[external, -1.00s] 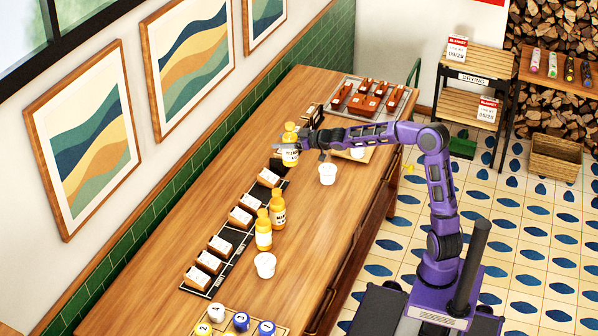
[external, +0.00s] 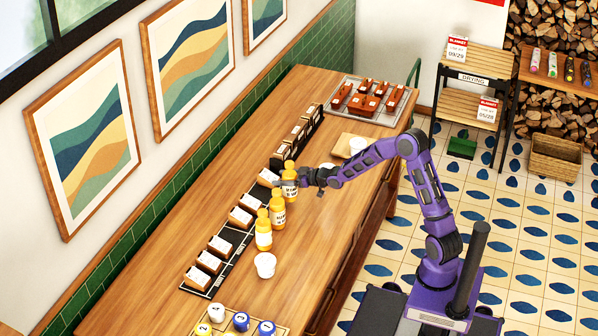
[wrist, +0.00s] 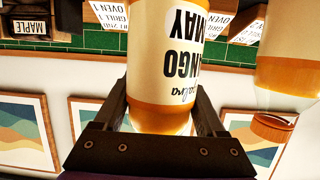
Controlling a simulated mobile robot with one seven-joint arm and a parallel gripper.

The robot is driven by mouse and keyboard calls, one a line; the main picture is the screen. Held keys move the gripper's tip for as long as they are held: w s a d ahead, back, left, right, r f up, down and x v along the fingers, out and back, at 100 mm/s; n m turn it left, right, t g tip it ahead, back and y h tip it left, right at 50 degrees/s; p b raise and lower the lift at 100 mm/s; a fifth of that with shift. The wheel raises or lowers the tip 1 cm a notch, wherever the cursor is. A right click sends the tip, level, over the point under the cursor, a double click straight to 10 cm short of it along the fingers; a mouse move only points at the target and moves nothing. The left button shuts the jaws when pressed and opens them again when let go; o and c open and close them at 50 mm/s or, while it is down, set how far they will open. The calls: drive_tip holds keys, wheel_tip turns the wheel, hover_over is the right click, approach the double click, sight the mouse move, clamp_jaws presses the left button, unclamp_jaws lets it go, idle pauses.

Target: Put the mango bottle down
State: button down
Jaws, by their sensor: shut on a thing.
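The mango bottle (external: 289,181) is yellow-orange with a white label and stands upright in my gripper (external: 293,184). In the wrist view the picture is upside down, and the label on the mango bottle (wrist: 165,55) reads "MANGO". My gripper (wrist: 160,105) has a finger on each side of it and is shut on it. The bottle is low over the counter, behind two similar yellow bottles (external: 277,210) (external: 263,235). I cannot tell whether its base touches the wood.
Small labelled boxes (external: 240,217) on dark mats line the wall side. A white cup (external: 265,265) stands in front of the bottles.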

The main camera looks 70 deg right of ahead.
drive_tip(key=shift+f, duration=1.8)
drive_tip(key=shift+f+b, duration=0.2)
drive_tip(key=shift+b, duration=0.2)
unclamp_jaws()
drive_tip(key=shift+s+r, duration=0.2)
drive_tip(key=p+v, duration=0.1)
drive_tip(key=v, duration=1)
drive_tip(key=shift+s, duration=0.35)
